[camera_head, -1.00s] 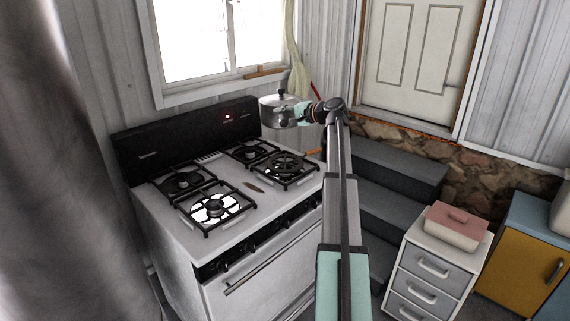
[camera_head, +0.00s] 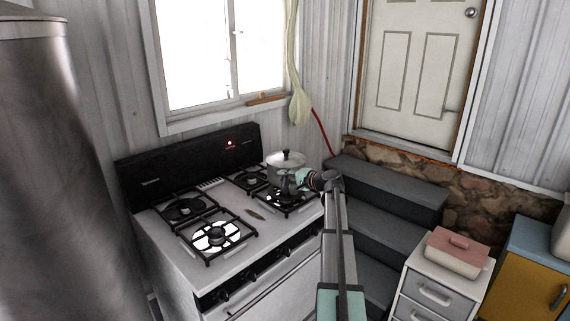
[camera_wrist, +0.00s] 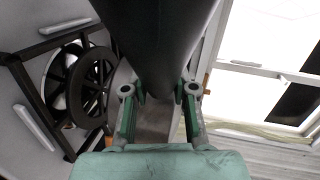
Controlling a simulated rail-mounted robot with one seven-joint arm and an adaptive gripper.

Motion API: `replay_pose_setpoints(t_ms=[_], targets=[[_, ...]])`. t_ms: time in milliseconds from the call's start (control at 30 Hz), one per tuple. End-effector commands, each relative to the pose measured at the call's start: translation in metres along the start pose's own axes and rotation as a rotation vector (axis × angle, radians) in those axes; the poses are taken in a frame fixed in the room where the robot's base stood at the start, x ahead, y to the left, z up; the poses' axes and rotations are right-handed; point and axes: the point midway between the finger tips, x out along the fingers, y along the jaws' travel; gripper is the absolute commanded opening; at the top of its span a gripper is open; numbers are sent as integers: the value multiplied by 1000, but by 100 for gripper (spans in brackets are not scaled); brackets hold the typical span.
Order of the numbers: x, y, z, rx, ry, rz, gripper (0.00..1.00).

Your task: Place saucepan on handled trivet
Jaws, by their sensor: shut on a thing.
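The saucepan (camera_head: 286,179) is grey metal with a lid and a knob. It is over the back-right part of the stove, roughly upright. My gripper (camera_head: 303,179) is at its right side, shut on its dark handle (camera_wrist: 160,40), which fills the middle of the wrist view between the fingers. The trivet (camera_wrist: 92,88) is a dark round spoked piece on a burner grate, left of the fingers in the wrist view. In the head view the pan and my gripper mostly cover it. I cannot tell whether the pan touches it.
The white stove (camera_head: 180,240) has several black burner grates, and a small brown object (camera_head: 256,215) lies between them. Its black back panel (camera_head: 190,155) stands behind. Grey steps (camera_head: 385,190) are to the right. A white drawer unit (camera_head: 435,285) carries a pink-lidded dish (camera_head: 455,252).

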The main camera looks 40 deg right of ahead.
Motion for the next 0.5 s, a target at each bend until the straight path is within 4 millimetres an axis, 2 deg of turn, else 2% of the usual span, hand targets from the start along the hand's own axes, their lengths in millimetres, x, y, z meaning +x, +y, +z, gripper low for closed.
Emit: replay_pose_setpoints(t_ms=[367,500], targets=[[4,18,1,-3,2,-6,0],[7,30,2,-2,1,-5,0]])
